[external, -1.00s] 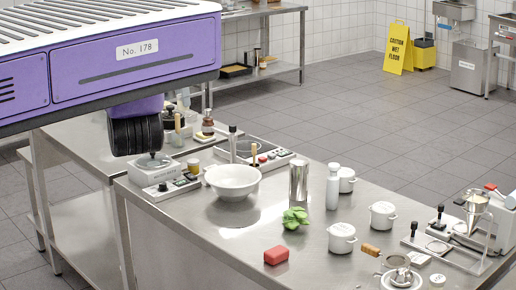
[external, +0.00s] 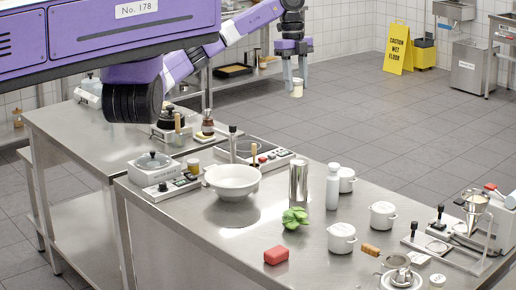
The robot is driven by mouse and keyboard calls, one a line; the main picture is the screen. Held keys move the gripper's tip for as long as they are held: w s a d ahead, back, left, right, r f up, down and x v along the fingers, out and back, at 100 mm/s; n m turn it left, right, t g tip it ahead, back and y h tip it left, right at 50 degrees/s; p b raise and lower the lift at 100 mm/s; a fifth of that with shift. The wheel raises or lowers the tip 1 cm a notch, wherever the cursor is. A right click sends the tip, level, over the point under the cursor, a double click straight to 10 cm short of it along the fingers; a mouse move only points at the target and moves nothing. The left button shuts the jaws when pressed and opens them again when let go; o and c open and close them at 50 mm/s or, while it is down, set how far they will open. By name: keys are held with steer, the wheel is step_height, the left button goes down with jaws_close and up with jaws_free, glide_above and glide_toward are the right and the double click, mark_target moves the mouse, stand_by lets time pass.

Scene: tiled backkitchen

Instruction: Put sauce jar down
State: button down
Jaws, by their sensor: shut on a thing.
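My gripper (external: 296,80) hangs from the purple arm at the upper middle of the external view, with its fingers pointing down. It is shut on a small pale jar (external: 296,91), the sauce jar, held between the fingertips. The jar looks upright and hangs in the air, with grey floor behind it in the picture. It appears beyond the steel table (external: 255,222), apart from any surface. The jar's upper part is partly hidden by the fingers.
Bare steel lies at the front left. A yellow floor sign (external: 397,47) stands behind.

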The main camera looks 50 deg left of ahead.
steer(key=shift+d+r+m, duration=0.3)
steer(key=shift+d+m, duration=0.1)
steer(key=shift+d, duration=0.35)
steer(key=shift+s+d+f, duration=0.1)
steer(key=shift+d+f, duration=0.05)
steer(key=shift+d, duration=0.15)
steer(key=p, duration=0.2)
glide_above(300, 162)
steer(key=f, duration=1.9)
steer(key=shift+a+f, duration=0.25)
steer(key=shift+f, duration=0.1)
steer(key=shift+f, duration=0.15)
steer(key=c, duration=0.9)
jaws_free()
steer(key=r, duration=0.4)
steer(key=a+r+b, duration=0.1)
steer(key=r, duration=0.3)
steer(key=r+b, duration=0.1)
steer(key=r, duration=0.3)
steer(key=shift+w+a+r, duration=0.15)
steer(key=shift+w+a, duration=0.05)
steer(key=shift+w, duration=0.05)
